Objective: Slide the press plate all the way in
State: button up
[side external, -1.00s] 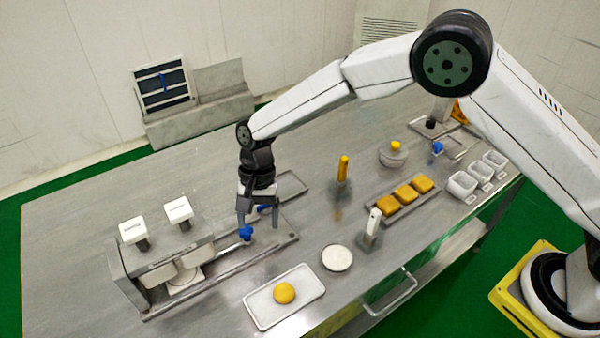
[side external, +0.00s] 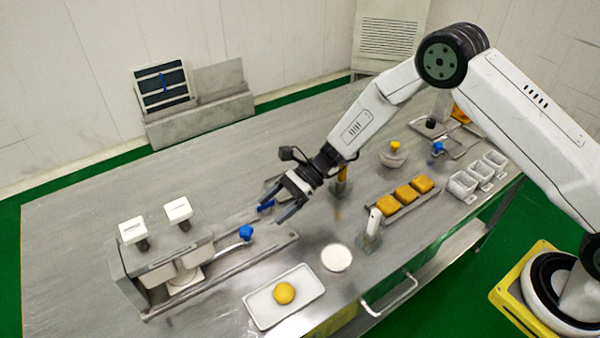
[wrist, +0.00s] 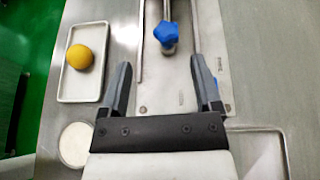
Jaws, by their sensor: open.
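The encrusting machine (side external: 160,258) stands at the left of the bench in the side view, with two white-capped knobs on top. A blue knob (side external: 246,232) on a rod stands out from its right side, above a base with rails. The knob and rod also show in the wrist view (wrist: 166,34), ahead of my fingertips. I cannot make out the press plate's own edges. My gripper (side external: 271,210) is open, tilted toward the machine, right of the knob and apart from it. In the wrist view my fingers (wrist: 161,66) are wide apart with nothing held.
A white tray (side external: 262,312) with a yellow ball (side external: 284,293) and a round white dish (side external: 336,258) lie in front. A small blue piece (side external: 266,207) shows by my fingertips. Yellow blocks (side external: 404,194) lie to the right. The bench behind the machine is clear.

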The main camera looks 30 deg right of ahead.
aim_at(247, 228)
jog(key=shift+w+d+m, duration=0.25)
jog(key=shift+m, duration=0.05)
jog(key=shift+a, duration=0.15)
jog(key=shift+x, duration=3.8)
jog(key=shift+w, duration=0.1)
jog(key=shift+r, duration=0.1)
grip_shut()
